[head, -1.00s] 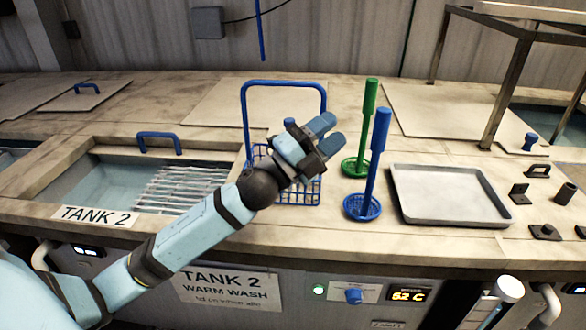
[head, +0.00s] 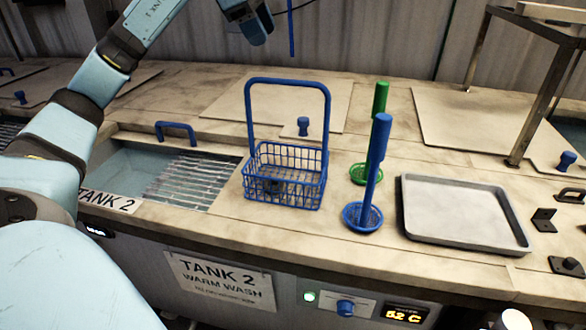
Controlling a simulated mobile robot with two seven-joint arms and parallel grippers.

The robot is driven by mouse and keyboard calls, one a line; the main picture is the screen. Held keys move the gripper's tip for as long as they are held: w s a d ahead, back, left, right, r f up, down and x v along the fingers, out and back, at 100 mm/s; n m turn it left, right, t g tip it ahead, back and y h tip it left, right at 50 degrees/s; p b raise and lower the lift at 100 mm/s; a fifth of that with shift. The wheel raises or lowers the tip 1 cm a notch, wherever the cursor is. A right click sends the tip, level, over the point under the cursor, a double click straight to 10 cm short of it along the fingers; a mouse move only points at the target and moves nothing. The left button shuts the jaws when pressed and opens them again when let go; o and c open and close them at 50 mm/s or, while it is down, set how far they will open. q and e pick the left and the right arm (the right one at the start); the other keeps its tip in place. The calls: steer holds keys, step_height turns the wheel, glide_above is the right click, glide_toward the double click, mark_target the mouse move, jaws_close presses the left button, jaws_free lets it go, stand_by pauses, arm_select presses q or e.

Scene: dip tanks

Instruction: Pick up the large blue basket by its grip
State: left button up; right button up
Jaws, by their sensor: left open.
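The large blue basket (head: 262,197) is a wire basket with a tall arched handle whose top bar is the grip (head: 288,82). It stands upright on the counter, just right of the tank 2 opening, with something small and dark inside. My left gripper (head: 257,32) is at the top of the head view, above and a little left of the grip, apart from it and empty. It is open, though its fingers show only partly. My right gripper is not in view.
Tank 2 (head: 122,168) lies open left of the basket, with a metal rack in it. Right of the basket stand a green dipper (head: 380,100) and a blue dipper (head: 378,150), then a grey tray (head: 465,212).

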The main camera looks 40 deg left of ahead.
arm_select(q)
glide_above(287, 84)
steer(key=s+a, duration=0.2)
steer(key=f, duration=0.6)
steer(key=shift+w+d+f, duration=0.15)
steer(key=shift+d+f, duration=0.05)
steer(key=p+x, duration=0.2)
steer(key=x, duration=0.2)
steer(key=shift+w+f, duration=0.3)
steer(key=shift+f, duration=0.05)
steer(key=shift+w+d+f, duration=0.1)
steer(key=shift+f, duration=0.25)
steer(key=shift+f+b, duration=0.2)
steer(key=shift+b, duration=0.1)
jaws_close()
stand_by(0.5)
